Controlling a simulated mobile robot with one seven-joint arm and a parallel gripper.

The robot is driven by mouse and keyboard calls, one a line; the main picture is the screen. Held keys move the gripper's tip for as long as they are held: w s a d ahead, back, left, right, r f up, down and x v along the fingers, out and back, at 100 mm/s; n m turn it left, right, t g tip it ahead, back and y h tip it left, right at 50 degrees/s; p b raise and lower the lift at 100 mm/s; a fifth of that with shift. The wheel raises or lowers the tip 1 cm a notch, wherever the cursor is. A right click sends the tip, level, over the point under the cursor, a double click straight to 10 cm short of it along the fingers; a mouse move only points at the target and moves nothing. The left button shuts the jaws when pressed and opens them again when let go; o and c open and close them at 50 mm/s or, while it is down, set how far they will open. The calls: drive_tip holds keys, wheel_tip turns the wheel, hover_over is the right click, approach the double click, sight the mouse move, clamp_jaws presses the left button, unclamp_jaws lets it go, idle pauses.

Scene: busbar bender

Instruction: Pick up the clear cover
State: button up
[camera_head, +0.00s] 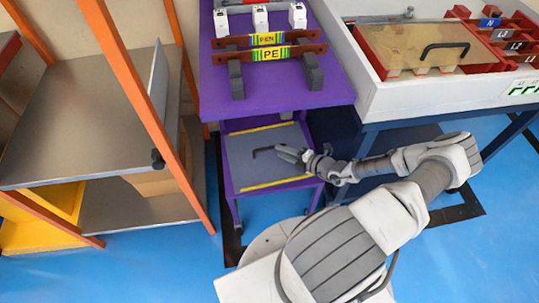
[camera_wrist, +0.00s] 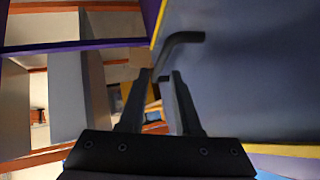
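A black bar handle (camera_head: 264,151) stands on a grey-blue panel (camera_head: 270,170) with yellow edge strips, low in the purple cart. Whether this panel is clear, I cannot tell. My gripper (camera_head: 281,151) is right beside the handle's right end. In the wrist view, my gripper (camera_wrist: 161,78) is open, its two fingers apart. The handle (camera_wrist: 185,38) rises just beyond the fingertips, with its lower part in the gap between them. Contact cannot be told. A tan see-through cover (camera_head: 400,42) with its own black handle (camera_head: 444,46) lies on the white box at upper right, away from my gripper.
The white box (camera_head: 385,95) rests on a blue frame at right. An orange-posted rack (camera_head: 140,85) stands at left. Blue floor shows between.

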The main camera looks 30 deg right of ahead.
sight(270, 147)
drive_tip(key=b+x, duration=0.2)
drive_tip(key=x, duration=0.4)
drive_tip(key=shift+w+a+f, duration=0.1)
drive_tip(key=shift+w+a, duration=0.05)
drive_tip(key=shift+c, duration=0.3)
clamp_jaws()
idle(1.0)
